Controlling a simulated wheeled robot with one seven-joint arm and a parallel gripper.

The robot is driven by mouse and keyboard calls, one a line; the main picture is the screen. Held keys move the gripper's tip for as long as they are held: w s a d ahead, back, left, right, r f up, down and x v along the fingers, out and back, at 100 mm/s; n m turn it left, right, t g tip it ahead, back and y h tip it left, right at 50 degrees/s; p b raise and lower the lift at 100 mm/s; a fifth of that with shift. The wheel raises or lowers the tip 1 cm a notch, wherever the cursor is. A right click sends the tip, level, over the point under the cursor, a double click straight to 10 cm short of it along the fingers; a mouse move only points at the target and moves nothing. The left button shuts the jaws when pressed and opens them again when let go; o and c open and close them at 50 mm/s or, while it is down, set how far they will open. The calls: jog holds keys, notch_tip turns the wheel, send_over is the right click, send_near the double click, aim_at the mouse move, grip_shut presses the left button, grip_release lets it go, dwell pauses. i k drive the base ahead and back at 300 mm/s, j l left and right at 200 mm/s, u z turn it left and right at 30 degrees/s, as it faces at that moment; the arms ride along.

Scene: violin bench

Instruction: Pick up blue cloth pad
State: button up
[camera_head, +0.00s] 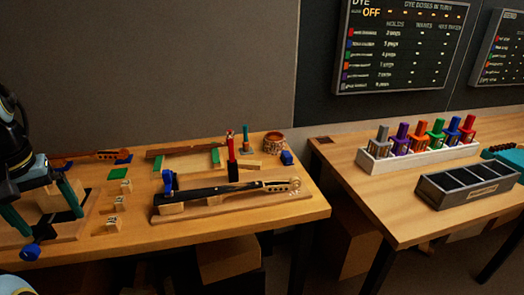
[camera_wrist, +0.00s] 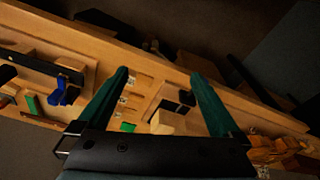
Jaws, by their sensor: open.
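My gripper (camera_head: 54,225) is open over the left end of the bench. Its two teal fingers point down on either side of a wooden holder (camera_head: 70,232) with blocks. In the wrist view my gripper (camera_wrist: 158,74) has nothing between its fingertips, and a wooden block (camera_wrist: 165,122) shows beyond. No blue cloth pad is certain. A small blue block (camera_head: 287,158) stands at the far right. A rounded blue piece (camera_head: 30,252) shows at the front left edge.
A green square (camera_head: 119,173) and small numbered blocks (camera_head: 113,224) lie right of my gripper. A dark fingerboard (camera_head: 225,188) with a blue clamp (camera_head: 168,182) rests on a wooden stand. A second table (camera_head: 380,205) holds dye bottles and a grey divided box (camera_head: 468,186).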

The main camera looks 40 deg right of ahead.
aim_at(286, 157)
jog(key=k+l, duration=0.15)
jog(key=l, duration=0.25)
jog(key=k+l, duration=0.15)
jog(key=l, duration=0.25)
jog(key=k+l, duration=0.15)
jog(key=l, duration=0.25)
jog(key=k+l, duration=0.15)
jog(key=l, duration=0.25)
jog(key=i, duration=0.45)
